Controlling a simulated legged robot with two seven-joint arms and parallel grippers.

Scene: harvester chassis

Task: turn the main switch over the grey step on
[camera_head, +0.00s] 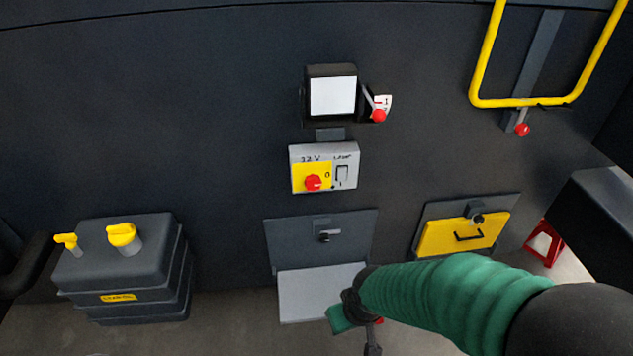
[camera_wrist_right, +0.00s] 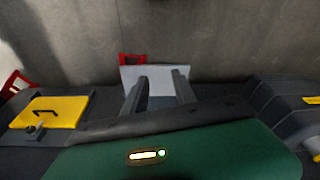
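The main switch (camera_head: 313,183) is a red knob on the yellow half of a small panel (camera_head: 325,168) marked 12 V, with a "0" to its right. The grey step (camera_head: 322,292) sits below it, under a dark plate; it also shows in the right wrist view (camera_wrist_right: 155,78). My right gripper (camera_head: 372,340) hangs low in front of the step's right side, well below the switch and touching nothing I can see. Its two fingers are apart and empty in the right wrist view (camera_wrist_right: 160,90). My left gripper is not in view.
Above are a white screen (camera_head: 332,95) and a red-tipped lever (camera_head: 378,115). A yellow hatch (camera_head: 462,236) is right, a dark tank (camera_head: 120,260) with yellow caps left, a yellow rail (camera_head: 485,55) upper right.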

